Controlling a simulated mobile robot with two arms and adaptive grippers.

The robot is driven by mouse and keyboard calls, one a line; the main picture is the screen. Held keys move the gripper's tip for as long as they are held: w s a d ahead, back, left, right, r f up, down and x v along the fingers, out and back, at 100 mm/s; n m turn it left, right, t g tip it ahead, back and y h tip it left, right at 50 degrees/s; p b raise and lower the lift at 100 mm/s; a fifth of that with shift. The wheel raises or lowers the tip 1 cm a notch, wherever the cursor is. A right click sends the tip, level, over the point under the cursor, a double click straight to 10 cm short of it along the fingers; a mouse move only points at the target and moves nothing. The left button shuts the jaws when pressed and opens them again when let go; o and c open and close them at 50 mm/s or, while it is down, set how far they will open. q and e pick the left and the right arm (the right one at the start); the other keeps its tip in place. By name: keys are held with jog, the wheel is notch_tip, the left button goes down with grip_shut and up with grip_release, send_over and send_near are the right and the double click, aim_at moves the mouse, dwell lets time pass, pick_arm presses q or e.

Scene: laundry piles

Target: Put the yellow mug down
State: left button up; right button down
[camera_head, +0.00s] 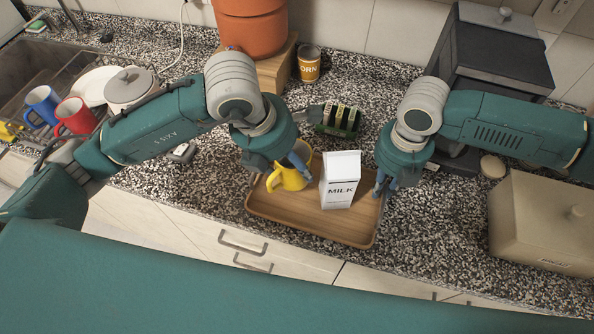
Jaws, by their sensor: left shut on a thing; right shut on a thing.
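The yellow mug (289,180) is over the left part of the wooden tray (300,223); I cannot tell whether its base touches the tray. My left gripper (299,163) is shut on the mug's upper part and hides some of its rim. A white milk carton (340,182) stands upright on the tray, right of the mug. My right gripper (382,187) points down at the tray's right edge and is shut on the tray's rim, apart from the carton.
A corn can (309,64), an orange pot (250,25) and a toaster-like green rack (338,119) stand behind. A beige bread box (545,225) is at right. Blue (43,103) and red (75,117) mugs are at left. Speckled counter is clear right of the tray.

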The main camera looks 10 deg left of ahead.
pick_arm(q)
jog(key=shift+f, duration=2.1)
pick_arm(e)
jog(key=shift+w+d, duration=0.1)
pick_arm(q)
jog(key=o, duration=1.4)
jog(key=shift+f, duration=0.15)
jog(key=shift+o, duration=0.2)
jog(key=shift+r, duration=0.35)
jog(key=v, duration=1.1)
jog(key=shift+r, duration=0.3)
jog(key=shift+s+a, duration=0.15)
